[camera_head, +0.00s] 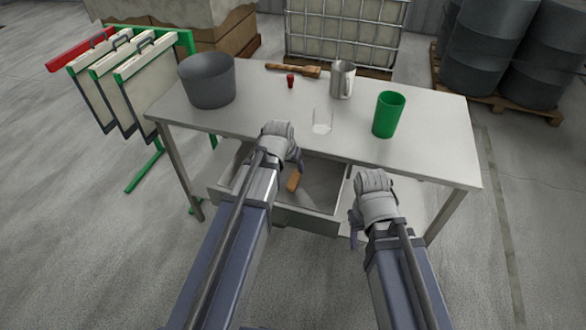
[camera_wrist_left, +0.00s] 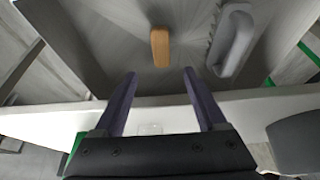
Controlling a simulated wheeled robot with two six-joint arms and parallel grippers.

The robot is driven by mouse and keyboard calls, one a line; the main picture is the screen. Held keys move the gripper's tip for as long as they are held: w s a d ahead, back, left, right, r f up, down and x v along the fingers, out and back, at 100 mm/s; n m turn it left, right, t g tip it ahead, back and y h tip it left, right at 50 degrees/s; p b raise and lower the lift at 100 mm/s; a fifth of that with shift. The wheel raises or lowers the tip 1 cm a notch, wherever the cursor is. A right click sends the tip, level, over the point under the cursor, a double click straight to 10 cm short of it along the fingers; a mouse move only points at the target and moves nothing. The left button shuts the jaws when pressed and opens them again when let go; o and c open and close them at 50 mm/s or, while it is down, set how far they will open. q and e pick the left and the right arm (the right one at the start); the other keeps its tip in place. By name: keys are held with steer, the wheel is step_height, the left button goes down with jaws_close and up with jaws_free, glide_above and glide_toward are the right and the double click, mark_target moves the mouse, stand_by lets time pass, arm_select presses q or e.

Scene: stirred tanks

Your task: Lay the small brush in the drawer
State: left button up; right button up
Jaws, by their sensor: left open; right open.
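The drawer (camera_head: 320,190) under the table is pulled open. A small wooden-backed piece (camera_head: 293,180), which may be the small brush, lies in it; its bristles cannot be made out. It also shows in the left wrist view (camera_wrist_left: 160,47), beyond the fingertips and apart from them. My left gripper (camera_head: 296,163) is open and empty above the drawer; its two spread fingers show in the left wrist view (camera_wrist_left: 159,73). My right gripper (camera_head: 354,232) is open at the drawer's right front corner. My left arm hides the drawer's left part.
A grey handled item with a toothed edge (camera_wrist_left: 233,40) lies beside the wooden piece. On the table (camera_head: 440,150) stand a grey bucket (camera_head: 208,80), a clear glass (camera_head: 322,121), a metal jug (camera_head: 342,80) and a green cup (camera_head: 389,115). A long wooden item (camera_head: 292,70) lies at the back.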

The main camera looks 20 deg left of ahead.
arm_select(q)
steer(key=s+d+g, duration=0.1)
steer(key=s+d, duration=0.2)
steer(key=s+d+f+m, duration=0.1)
steer(key=s+d, duration=0.2)
steer(key=s+d+m+g, duration=0.1)
steer(key=s+d, duration=0.2)
steer(key=s, duration=0.1)
steer(key=shift+f+g, duration=0.2)
steer(key=shift+g, duration=0.1)
steer(key=s+d+m+g+y, duration=0.1)
steer(key=s+d, duration=0.3)
steer(key=s, duration=0.5)
steer(key=shift+d+g+y, duration=0.15)
steer(key=shift+g+y, duration=0.15)
steer(key=shift+g, duration=0.3)
